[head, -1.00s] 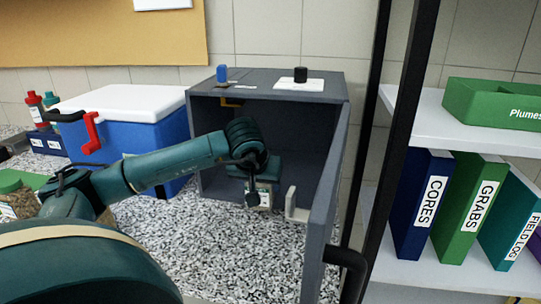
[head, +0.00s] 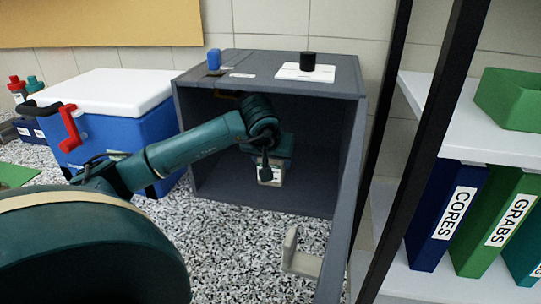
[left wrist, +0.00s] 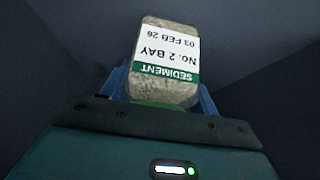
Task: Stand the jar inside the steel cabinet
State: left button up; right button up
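The jar (head: 270,177), with grey-brown contents and a white label, is in my left gripper (head: 273,162) within the opening of the steel cabinet (head: 270,86). In the left wrist view, the jar (left wrist: 163,60) has a label reading SEDIMENT, No. 2 BAY. The blue fingers of the left gripper (left wrist: 160,88) sit on both sides of it, near its green lid. The jar looks upright. I cannot tell whether its base touches the cabinet floor. The cabinet door (head: 343,215) stands open on the right. My right gripper is not in view.
A blue cooler (head: 120,105) with a white lid stands left of the cabinet. A blue cap-like object (head: 214,59) and a black cylinder (head: 307,61) are on top of the cabinet. A shelf post (head: 435,150) and binders (head: 447,215) are at the right.

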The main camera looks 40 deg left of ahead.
pick_arm(q)
jog(key=shift+s+d+r, duration=0.15)
jog(key=shift+s+r, duration=0.05)
jog(key=shift+s, duration=0.25)
jog(key=shift+w+f, duration=0.1)
jog(key=shift+f, duration=0.15)
jog(key=o, duration=1.3)
jog(key=shift+r, duration=0.25)
jog(key=v, duration=0.7)
jog(key=shift+r, duration=0.1)
jog(key=shift+s, duration=0.3)
